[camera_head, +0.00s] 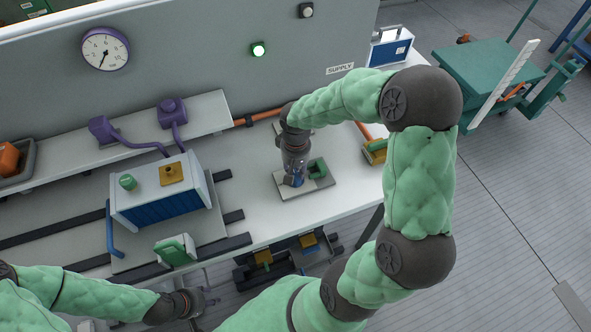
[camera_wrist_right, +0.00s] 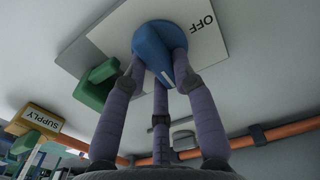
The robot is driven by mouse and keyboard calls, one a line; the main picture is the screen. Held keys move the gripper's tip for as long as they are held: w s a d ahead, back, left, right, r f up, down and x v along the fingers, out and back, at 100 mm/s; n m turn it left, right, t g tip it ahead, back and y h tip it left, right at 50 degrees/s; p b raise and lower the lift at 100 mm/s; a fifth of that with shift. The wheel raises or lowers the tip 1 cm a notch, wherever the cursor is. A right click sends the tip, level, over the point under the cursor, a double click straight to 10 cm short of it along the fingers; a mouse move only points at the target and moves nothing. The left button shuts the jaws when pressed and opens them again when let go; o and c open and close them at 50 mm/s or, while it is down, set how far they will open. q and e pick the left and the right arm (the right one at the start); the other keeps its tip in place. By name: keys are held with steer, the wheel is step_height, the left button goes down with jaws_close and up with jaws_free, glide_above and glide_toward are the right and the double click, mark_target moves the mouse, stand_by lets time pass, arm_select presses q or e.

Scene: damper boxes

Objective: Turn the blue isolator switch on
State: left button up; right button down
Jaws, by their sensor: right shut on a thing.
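The blue isolator switch (camera_wrist_right: 153,42) is a knob on a pale plate (camera_wrist_right: 105,35). The word OFF (camera_wrist_right: 205,22) is upside down on the plate, right of the knob in the right wrist view. A pale mark on the knob faces the picture's bottom, not OFF. No ON label is visible. My right gripper (camera_wrist_right: 155,68) is shut on the knob with its three purple fingers around it. In the head view my right gripper (camera_head: 294,168) points down at the plate (camera_head: 318,184) and mostly hides the knob. My left gripper (camera_head: 190,302) is low at the left, away from the switch; its fingers are unclear.
A green handle (camera_wrist_right: 97,85) sits close beside the knob. A yellow SUPPLY block (camera_head: 376,151) and orange pipe (camera_head: 262,117) are nearby. A blue-fronted damper box (camera_head: 165,200) stands left on dark rails.

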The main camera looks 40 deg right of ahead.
stand_by(0.4)
steer(key=c, duration=1)
jaws_free()
steer(key=shift+r, duration=0.1)
step_height(320, 180, up, 12)
steer(key=shift+f, duration=0.1)
